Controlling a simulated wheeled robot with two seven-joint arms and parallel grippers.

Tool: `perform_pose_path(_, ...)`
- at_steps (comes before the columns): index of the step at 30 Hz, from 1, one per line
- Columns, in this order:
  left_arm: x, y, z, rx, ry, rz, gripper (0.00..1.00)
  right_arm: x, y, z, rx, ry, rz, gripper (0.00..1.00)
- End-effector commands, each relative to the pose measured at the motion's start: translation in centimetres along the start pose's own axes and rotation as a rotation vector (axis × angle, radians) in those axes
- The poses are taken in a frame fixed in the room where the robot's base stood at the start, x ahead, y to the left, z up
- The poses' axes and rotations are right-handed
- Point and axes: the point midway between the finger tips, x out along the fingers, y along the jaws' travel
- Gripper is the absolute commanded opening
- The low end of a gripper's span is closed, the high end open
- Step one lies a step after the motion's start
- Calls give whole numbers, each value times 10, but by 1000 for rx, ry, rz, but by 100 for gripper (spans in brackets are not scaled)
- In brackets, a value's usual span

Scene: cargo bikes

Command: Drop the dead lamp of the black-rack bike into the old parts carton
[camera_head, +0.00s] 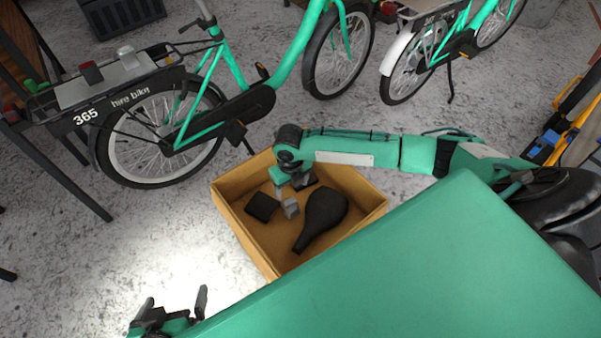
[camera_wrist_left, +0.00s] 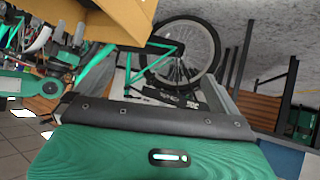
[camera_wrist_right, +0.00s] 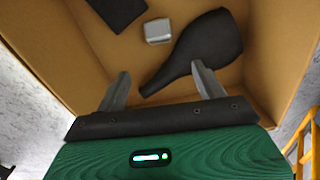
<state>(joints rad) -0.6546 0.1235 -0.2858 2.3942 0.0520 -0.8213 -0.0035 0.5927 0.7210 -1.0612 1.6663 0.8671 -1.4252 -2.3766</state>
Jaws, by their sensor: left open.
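The black-rack bike (camera_head: 150,130) stands at the left in the head view. A dark red lamp-like block (camera_head: 91,72) and a silver one (camera_head: 128,58) sit on the grey plate over its rear rack. The open carton (camera_head: 243,232) is on the floor at the centre and also fills the right wrist view (camera_wrist_right: 60,45). A small silver block (camera_wrist_right: 158,31) lies in it; I cannot tell whether it is the dead lamp. My right gripper (camera_wrist_right: 161,78) is open and empty above the carton. My left gripper (camera_head: 176,308) is open and empty near the bottom left.
The carton also holds a black saddle (camera_head: 322,215) and a black square piece (camera_head: 262,207). Another green bike (camera_head: 410,70) stands at the upper right. A dark crate (camera_head: 122,15) is at the back. A table edge with dark legs (camera_head: 60,165) is at the left. Floor left of the carton is clear.

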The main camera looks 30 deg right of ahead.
Motion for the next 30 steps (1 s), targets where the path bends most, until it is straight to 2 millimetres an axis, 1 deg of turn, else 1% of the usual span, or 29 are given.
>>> perform_pose_path(7,-1,0,0,0,-5,-1,100,-3,0,0,0,-1,0,70)
perform_pose_path(11,-5,-5,0,1,-40,-14,100,-17,0,1,-1,-3,0,70)
perform_pose_path(14,-11,-11,1,1,-92,-32,100,-35,0,1,-1,-3,1,70)
perform_pose_path(21,-30,-30,9,-6,-247,-83,100,-90,0,1,-1,-5,0,70)
perform_pose_path(24,-37,-36,12,-10,-301,-100,100,-109,0,1,0,-3,0,70)
perform_pose_path(27,-43,-40,15,-15,-343,-113,100,-124,0,1,-1,-2,0,70)
perform_pose_path(30,-47,-43,17,-18,-370,-122,100,-133,0,0,-1,-1,1,70)
